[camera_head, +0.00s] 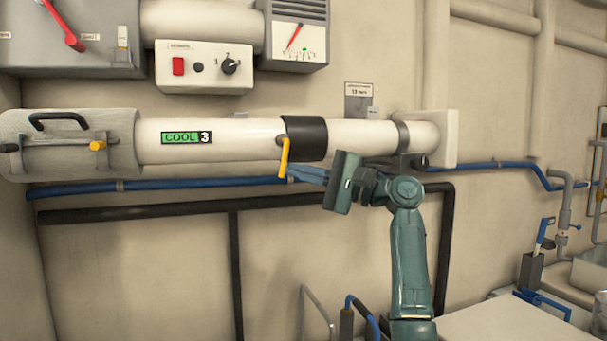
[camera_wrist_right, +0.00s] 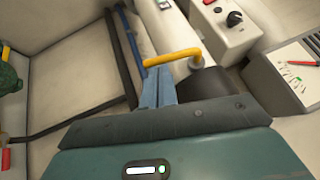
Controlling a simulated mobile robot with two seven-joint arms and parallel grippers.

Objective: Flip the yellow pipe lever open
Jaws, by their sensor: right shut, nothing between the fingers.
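The yellow pipe lever (camera_head: 284,160) hangs down from its pivot at the left edge of a black collar (camera_head: 306,138) on the white pipe (camera_head: 236,150). In the right wrist view the lever (camera_wrist_right: 172,56) crosses just beyond my fingertips. My right gripper (camera_head: 292,171) comes from the right, its blue fingers shut and empty, with the tips at the lever's lower part. In the wrist view the shut fingers (camera_wrist_right: 156,72) end close to the lever; I cannot tell whether they touch it. My left gripper is not in view.
A green "COOL 3" label (camera_head: 186,137) is on the pipe. A control box (camera_head: 204,68) with a red switch and knob and a gauge box (camera_head: 298,32) hang above. A blue pipe (camera_head: 150,184) and black pipe (camera_head: 130,211) run below. The wall below is mostly clear.

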